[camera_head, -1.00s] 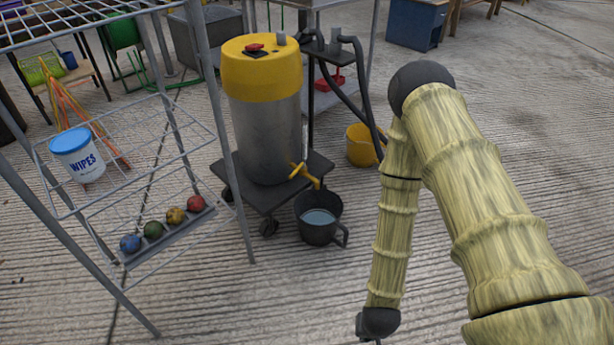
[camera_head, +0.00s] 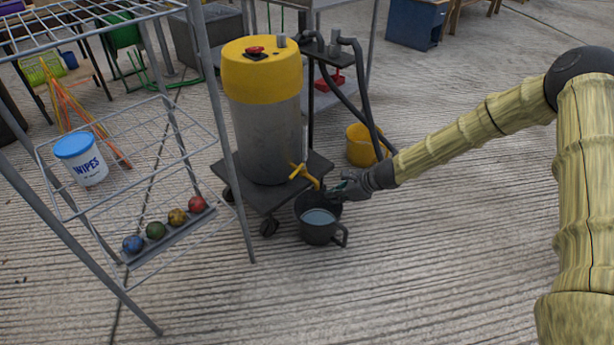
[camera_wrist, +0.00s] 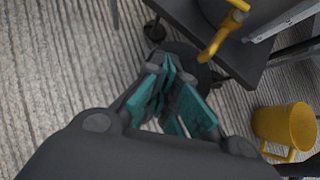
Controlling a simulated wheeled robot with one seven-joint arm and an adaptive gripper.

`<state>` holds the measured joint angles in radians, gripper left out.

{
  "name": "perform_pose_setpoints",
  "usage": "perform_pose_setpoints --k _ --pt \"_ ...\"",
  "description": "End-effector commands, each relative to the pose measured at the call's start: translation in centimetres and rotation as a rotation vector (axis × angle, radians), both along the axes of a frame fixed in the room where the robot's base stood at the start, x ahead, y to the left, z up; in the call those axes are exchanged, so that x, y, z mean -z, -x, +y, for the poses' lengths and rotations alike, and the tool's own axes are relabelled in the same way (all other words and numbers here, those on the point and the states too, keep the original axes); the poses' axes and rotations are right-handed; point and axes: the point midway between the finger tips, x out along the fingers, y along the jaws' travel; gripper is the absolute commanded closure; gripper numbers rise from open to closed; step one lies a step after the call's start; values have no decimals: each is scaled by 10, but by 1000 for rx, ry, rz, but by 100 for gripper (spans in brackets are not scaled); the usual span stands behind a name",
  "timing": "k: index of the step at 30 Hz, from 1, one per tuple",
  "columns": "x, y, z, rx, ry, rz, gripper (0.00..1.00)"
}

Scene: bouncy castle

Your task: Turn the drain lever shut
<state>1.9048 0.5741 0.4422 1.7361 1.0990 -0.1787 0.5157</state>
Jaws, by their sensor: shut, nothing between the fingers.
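The drain lever (camera_head: 300,172) is yellow and sits on the yellow spout low on the steel drum (camera_head: 268,135) with a yellow top. In the wrist view the yellow spout (camera_wrist: 222,35) is at the upper right, with the lever partly cut off by the top edge. My gripper (camera_head: 338,185) is just right of and slightly below the spout, apart from it. In the wrist view my gripper (camera_wrist: 172,75) has its teal fingers together, with nothing between them. A dark container (camera_head: 302,203) is under the spout, partly hidden by the gripper and a mug.
A grey mug (camera_head: 318,235) of water stands in front. The drum rests on a dark wheeled platform (camera_head: 262,200). A yellow bucket (camera_head: 360,150) and black hoses (camera_head: 360,90) are behind my gripper. A wire rack (camera_head: 215,130) stands left. Floor at front right is clear.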

Motion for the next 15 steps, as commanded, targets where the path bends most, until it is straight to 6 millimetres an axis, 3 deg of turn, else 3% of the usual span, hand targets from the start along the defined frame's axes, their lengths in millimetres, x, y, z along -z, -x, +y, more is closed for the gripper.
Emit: perform_pose_setpoints --k 3,6,15 --pt "-30 -33 -10 90 -92 -14 100" --pt "-40 -45 -12 120 -126 -19 100" --pt "-20 -59 7 124 -131 -18 100"
